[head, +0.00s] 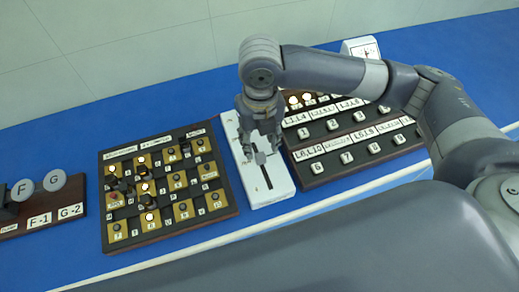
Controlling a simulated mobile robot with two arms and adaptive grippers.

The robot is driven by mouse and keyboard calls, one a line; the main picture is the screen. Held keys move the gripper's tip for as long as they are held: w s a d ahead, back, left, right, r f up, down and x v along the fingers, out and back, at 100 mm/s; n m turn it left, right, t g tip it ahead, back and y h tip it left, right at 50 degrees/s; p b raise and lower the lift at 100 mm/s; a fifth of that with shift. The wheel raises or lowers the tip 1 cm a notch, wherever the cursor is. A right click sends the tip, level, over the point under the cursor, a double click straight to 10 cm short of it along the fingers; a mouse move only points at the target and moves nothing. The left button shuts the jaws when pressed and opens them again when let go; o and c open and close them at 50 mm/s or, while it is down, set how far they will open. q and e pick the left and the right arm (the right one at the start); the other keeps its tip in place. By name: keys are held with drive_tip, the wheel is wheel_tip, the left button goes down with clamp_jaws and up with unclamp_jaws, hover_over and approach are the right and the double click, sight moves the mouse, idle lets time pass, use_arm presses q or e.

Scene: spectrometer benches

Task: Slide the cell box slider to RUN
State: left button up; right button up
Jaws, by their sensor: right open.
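The white cell box (274,195) lies on the blue bench between two dark panels. A dark slot runs along its length, and a small grey slider knob (260,158) shows toward the slot's upper part. My right gripper (260,148) points down over the box at the knob, with its fingers apart. I cannot tell whether the fingers touch the knob. Any RUN marking is too small to read, and the gripper hides part of the box's upper half. My left gripper is out of view.
Left of the box is a dark board (183,221) with yellow squares and pegs. On the right is a panel with numbered knobs (346,158). Round F and G discs (54,180) stand at the far left. A dial meter (368,49) stands at the back.

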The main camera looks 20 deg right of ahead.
sight(260, 154)
wheel_tip(260, 154, down, 4)
drive_tip(key=shift+w+d+r, duration=0.1)
drive_tip(key=shift+r, duration=0.1)
wheel_tip(260, 154, down, 3)
drive_tip(key=shift+w+f+p, duration=0.1)
drive_tip(key=shift+p, duration=0.2)
clamp_jaws()
drive_tip(key=shift+w+r+p, duration=0.2)
drive_tip(key=shift+w+p, duration=0.15)
drive_tip(key=shift+p, duration=0.2)
drive_tip(key=shift+w, duration=0.15)
drive_tip(key=shift+w+f, duration=0.1)
drive_tip(key=shift+f, duration=0.1)
unclamp_jaws()
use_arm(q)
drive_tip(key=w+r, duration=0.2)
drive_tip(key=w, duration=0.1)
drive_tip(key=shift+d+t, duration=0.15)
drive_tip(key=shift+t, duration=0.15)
